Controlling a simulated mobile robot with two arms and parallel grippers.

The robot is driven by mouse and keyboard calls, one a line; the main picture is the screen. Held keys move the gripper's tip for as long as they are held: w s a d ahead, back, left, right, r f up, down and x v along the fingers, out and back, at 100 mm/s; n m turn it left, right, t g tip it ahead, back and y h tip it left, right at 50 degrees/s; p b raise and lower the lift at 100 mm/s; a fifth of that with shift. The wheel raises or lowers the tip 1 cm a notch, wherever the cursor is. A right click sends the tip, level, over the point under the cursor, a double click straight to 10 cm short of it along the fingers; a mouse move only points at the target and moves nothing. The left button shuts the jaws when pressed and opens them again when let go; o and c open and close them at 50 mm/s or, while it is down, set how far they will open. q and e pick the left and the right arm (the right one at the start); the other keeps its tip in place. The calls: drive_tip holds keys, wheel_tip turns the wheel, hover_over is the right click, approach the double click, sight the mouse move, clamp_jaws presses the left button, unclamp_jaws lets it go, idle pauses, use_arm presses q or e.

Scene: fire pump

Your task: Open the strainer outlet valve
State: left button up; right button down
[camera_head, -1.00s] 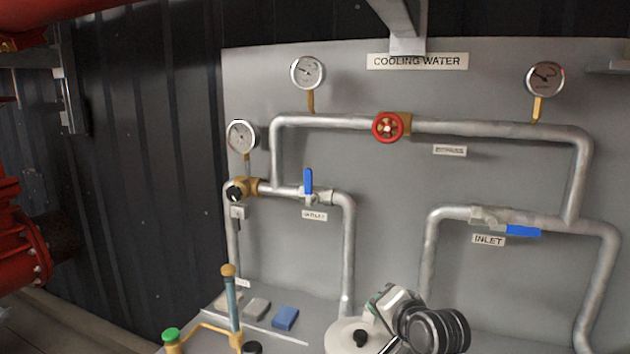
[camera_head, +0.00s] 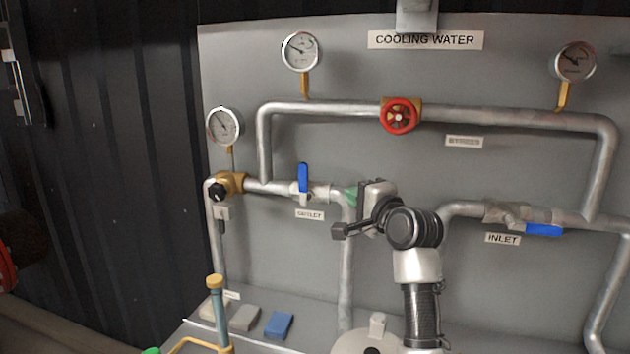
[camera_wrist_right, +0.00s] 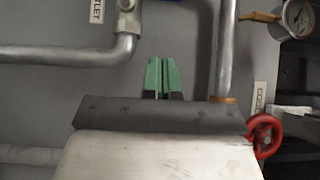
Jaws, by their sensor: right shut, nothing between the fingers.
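The outlet valve (camera_head: 316,192) sits on the horizontal pipe at the centre left of the panel. Its blue lever (camera_head: 303,177) points straight up, across the pipe, above the "OUTLET" label (camera_head: 309,214). My right gripper (camera_head: 352,194) is just right of the valve, near the pipe's bend, with a visible gap to the lever. Its green fingertips (camera_wrist_right: 161,75) are together and empty in the right wrist view. That view is turned sideways and shows the label (camera_wrist_right: 97,11) and part of the valve (camera_wrist_right: 126,24) at the top. My left gripper is not in view.
A red handwheel (camera_head: 399,116) is on the upper pipe. The inlet valve (camera_head: 508,212) with its blue lever (camera_head: 544,230) is at the right. A gauge (camera_head: 223,126) stands above the left end of the outlet pipe. The panel around the blue outlet lever is clear.

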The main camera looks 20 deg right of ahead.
sight(303, 185)
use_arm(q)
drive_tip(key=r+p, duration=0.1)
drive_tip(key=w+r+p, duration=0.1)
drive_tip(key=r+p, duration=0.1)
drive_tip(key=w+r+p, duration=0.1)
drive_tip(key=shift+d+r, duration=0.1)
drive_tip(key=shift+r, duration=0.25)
use_arm(e)
drive_tip(key=w+a, duration=0.5)
drive_tip(key=w, duration=0.6)
drive_tip(key=shift+d, duration=0.1)
